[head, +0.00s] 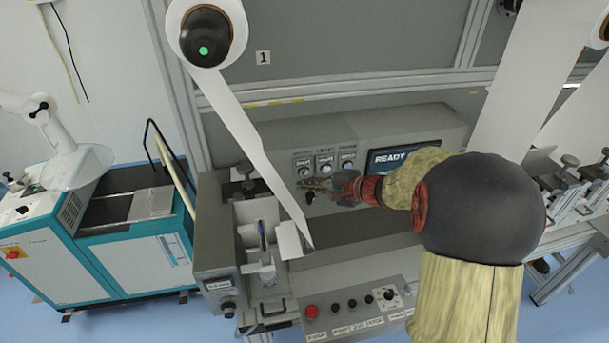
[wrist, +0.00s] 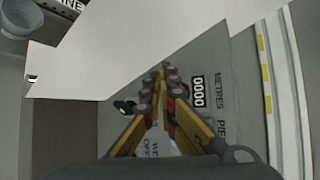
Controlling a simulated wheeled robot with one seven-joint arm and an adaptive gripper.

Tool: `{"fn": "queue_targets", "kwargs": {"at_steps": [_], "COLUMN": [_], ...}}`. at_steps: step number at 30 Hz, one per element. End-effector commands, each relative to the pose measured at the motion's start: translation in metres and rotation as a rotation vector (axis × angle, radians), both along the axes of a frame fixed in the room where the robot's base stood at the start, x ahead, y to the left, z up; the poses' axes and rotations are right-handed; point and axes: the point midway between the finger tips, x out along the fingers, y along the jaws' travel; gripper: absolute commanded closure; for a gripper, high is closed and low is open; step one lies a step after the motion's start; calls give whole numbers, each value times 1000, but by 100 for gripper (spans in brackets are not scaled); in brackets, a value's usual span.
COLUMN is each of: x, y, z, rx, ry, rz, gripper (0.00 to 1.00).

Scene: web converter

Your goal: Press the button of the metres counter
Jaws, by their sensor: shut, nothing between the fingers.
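The metres counter (wrist: 198,92) reads 0000 beside its METRES label in the wrist view, just right of my gripper's fingertips. Its button cannot be made out there; my fingers cover part of the panel. In the head view, three small counters with round controls sit in a row on the grey console (head: 420,122); their labels are too small to read. My gripper (head: 304,184) is shut and empty, its tips in front of the console just below the leftmost control. The fingers also show in the wrist view (wrist: 161,70), meeting at the tips. Contact with the panel cannot be told.
A white web (head: 245,120) runs down left of my gripper and crosses the upper left of the wrist view (wrist: 130,45). A READY screen (head: 395,158) is to the right. A lower panel with a red button (head: 311,311) is below. A black knob (wrist: 125,106) is left of my fingers.

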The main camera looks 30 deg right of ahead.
Motion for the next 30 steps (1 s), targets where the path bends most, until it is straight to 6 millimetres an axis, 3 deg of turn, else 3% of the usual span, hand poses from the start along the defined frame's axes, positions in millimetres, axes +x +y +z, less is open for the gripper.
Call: {"fn": "queue_targets", "kwargs": {"at_steps": [12,30], "x": [-32,-34], "y": [9,10], "z": [0,0], "rx": [-1,0], "ry": [-1,0], "rz": [0,1], "gripper": [100,100]}}
